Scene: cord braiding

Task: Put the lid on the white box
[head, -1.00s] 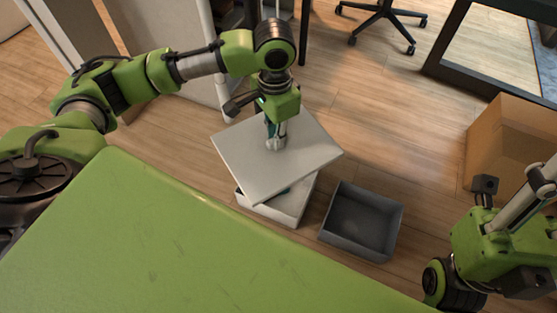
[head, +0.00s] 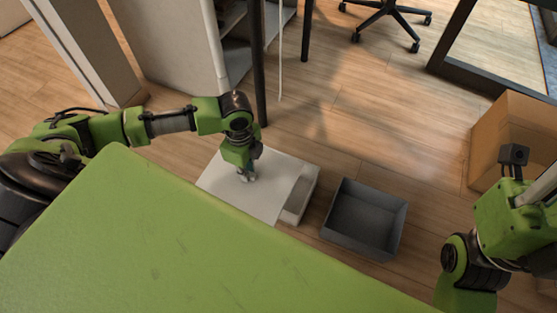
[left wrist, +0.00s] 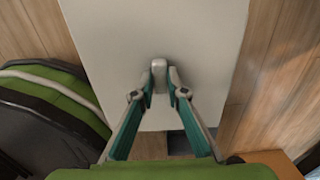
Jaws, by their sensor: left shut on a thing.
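The flat pale lid (head: 225,185) is held level by my left gripper (head: 248,176), which is shut on the small knob in the lid's middle. In the left wrist view the lid (left wrist: 110,35) fills much of the picture, with the fingertips (left wrist: 160,82) closed around the knob. The white box (head: 305,190) is on the floor under the lid's right side. The lid sits off to the left, so a strip of the box's right part shows uncovered. I cannot tell whether lid and box touch. My right arm is at the right edge; its gripper is not visible.
A dark grey open box (head: 362,222) stands on the floor just right of the white box. A cardboard box (head: 505,135) is farther right. A white shelf unit (head: 185,50) and a dark post (head: 258,60) stand behind the lid. My green body covers the foreground.

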